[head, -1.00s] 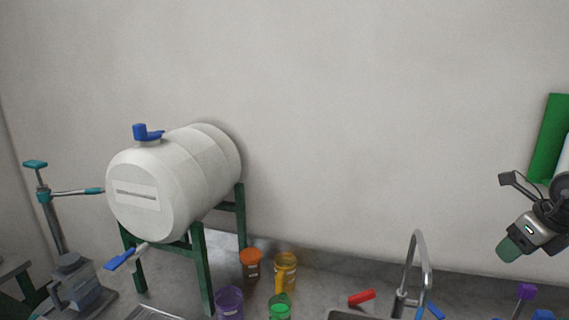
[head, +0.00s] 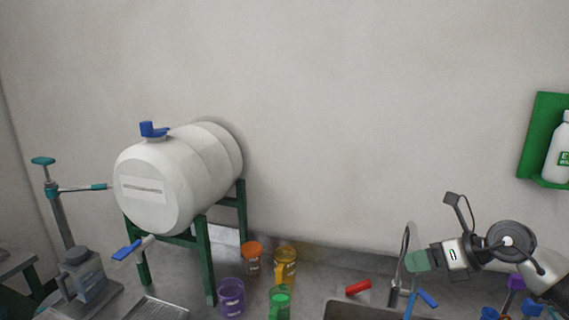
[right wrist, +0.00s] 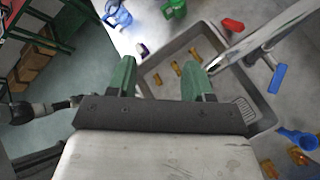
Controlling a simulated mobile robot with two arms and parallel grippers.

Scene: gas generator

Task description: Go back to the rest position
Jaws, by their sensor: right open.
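My right gripper (head: 416,261) comes in from the right in the head view, with green fingertips beside the tap over the sink area. In the right wrist view its two green fingers (right wrist: 160,80) stand apart with nothing between them, above the sink basin. My left gripper is not seen in the head view. A dark jointed part shows at the left edge of the right wrist view, and I cannot tell what it is.
A curved metal tap (head: 408,240) stands close to my right gripper at the sink (head: 345,311). A white tank (head: 180,175) sits on a green stand at left. A purple cup (head: 231,298), green mug (head: 279,303) and red object (head: 357,287) are on the counter.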

